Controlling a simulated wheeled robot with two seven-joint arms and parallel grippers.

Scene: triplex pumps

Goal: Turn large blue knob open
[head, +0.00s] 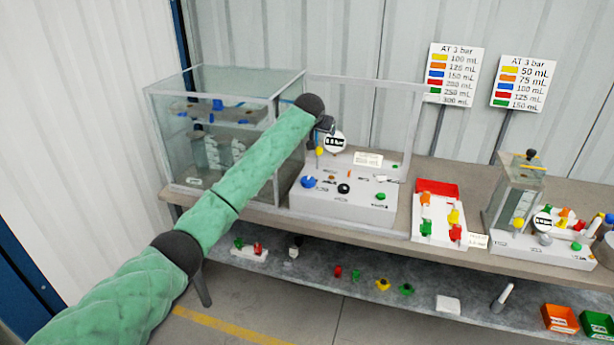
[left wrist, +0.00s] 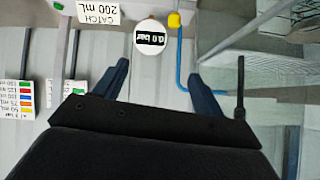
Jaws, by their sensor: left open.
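The large blue knob (head: 308,182) sits on the left of the white pump panel (head: 330,203) in the head view. I cannot make it out in the left wrist view. My left gripper (head: 323,132) is above the panel, by the round pressure gauge (head: 337,142), higher than the blue knob and apart from it. In the left wrist view my left gripper (left wrist: 158,84) is open, with its two dark fingers spread and nothing between them. The gauge (left wrist: 150,38), reading 0.0 bar, shows beyond the fingertips. My right gripper is not in view.
A glass tank (head: 222,130) stands left of the panel. The panel also carries a black knob (head: 344,188) and a green knob (head: 380,196). A yellow knob (head: 320,151) is near the gauge.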

